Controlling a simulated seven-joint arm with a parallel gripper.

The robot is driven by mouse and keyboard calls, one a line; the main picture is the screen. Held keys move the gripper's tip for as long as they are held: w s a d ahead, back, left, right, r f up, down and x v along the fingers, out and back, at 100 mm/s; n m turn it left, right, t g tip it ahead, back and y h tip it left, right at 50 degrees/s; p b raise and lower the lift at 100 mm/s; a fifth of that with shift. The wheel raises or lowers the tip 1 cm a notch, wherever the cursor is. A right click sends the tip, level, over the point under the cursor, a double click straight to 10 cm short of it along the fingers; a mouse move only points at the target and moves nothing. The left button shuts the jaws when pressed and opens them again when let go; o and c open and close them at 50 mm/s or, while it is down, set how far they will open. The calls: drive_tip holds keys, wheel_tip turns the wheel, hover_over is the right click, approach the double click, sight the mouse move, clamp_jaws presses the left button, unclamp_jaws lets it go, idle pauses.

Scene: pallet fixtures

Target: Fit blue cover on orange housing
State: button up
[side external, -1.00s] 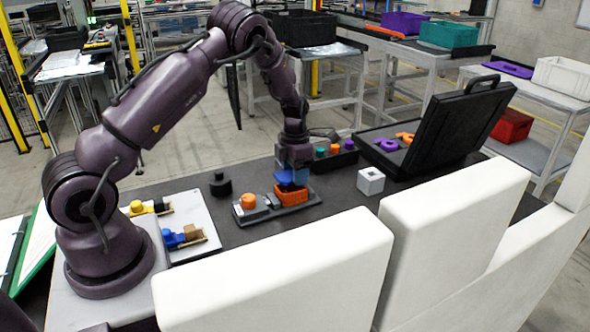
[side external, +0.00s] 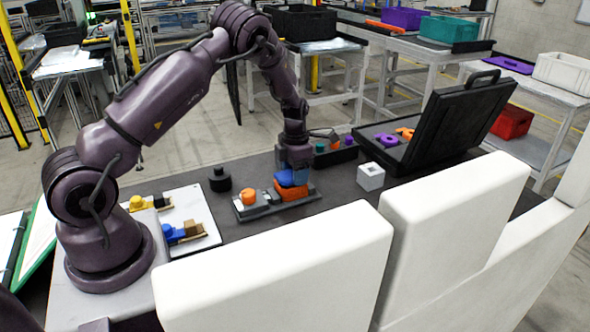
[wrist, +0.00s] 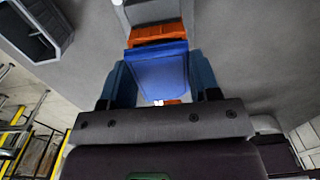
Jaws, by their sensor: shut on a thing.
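The blue cover (side external: 288,178) is between the fingers of my gripper (side external: 293,171) and sits low on or just over the orange housing (side external: 294,191). In the wrist view the blue cover (wrist: 158,70) fills the space between the fingers of my gripper (wrist: 160,75). A strip of the orange housing (wrist: 158,32) shows beyond its far edge, and a small bit of orange shows at its near edge. The housing rests in a dark grey pallet fixture (side external: 252,212). I cannot tell whether the cover is fully seated.
An orange round part (side external: 245,198) stands on the pallet's left end. A black knobbed piece (side external: 220,181) stands behind it. A white block (side external: 370,177) is to the right, before an open black case (side external: 445,130). A light board (side external: 196,222) holds yellow and blue parts.

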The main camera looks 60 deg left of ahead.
drive_tip(key=shift+f, duration=0.3)
idle(0.4)
drive_tip(key=o, duration=1)
drive_tip(key=shift+c, duration=1.3)
drive_tip(key=shift+r, duration=4)
